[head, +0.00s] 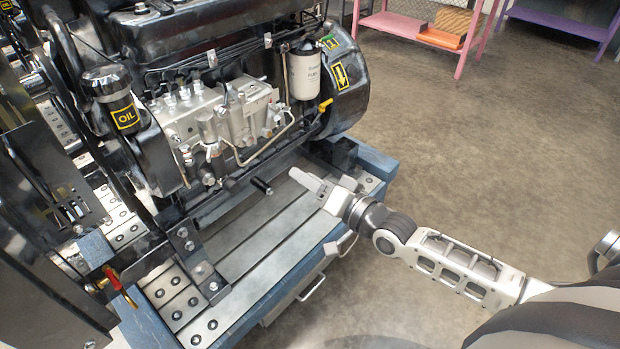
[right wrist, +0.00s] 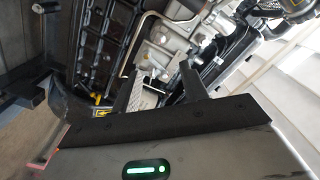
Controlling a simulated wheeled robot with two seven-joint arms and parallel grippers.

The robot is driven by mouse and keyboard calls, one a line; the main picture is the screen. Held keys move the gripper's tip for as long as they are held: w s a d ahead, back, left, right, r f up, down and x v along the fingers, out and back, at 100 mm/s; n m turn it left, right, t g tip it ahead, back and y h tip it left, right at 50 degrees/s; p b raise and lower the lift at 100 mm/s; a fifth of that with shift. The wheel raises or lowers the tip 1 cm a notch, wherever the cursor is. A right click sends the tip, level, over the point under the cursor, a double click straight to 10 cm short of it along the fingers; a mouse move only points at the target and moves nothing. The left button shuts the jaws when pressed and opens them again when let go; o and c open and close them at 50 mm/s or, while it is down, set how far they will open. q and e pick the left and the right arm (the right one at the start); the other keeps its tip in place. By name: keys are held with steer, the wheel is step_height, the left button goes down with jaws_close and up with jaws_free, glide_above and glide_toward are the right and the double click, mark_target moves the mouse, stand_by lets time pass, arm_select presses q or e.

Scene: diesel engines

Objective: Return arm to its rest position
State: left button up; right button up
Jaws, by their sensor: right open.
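My right arm reaches in from the right in the head view. Its gripper (head: 305,180) is over the right part of the metal pallet (head: 255,283), beside the lower side of the black diesel engine (head: 345,62). The fingers point left toward the engine, with a short black handle (head: 262,186) just beyond their tips. In the right wrist view my right gripper (right wrist: 156,88) shows two dark fingers spread apart, with nothing held between them. Engine parts (right wrist: 100,45) lie beyond the fingers. My left gripper is not in view.
A white fuel filter (head: 304,75) and a yellow-handled part (head: 326,104) sit on the engine above the gripper. A black oil filter (head: 110,95) is at left. A red-handled valve (head: 112,277) is at lower left. A pink shelf (head: 415,30) stands behind open floor (head: 480,140).

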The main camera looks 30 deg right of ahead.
stand_by(0.4)
steer(key=s+a+f+n+g+h, duration=0.1)
steer(key=s+a+f+n+g, duration=0.2)
steer(key=s, duration=0.5)
steer(key=s+a+f+n+g+h, duration=0.1)
steer(key=s+a+f+n+g, duration=0.2)
steer(key=s+a+f, duration=0.3)
steer(key=s+f+n, duration=0.1)
steer(key=s, duration=0.2)
steer(key=shift+s+a+h, duration=0.2)
steer(key=shift+a+h, duration=0.1)
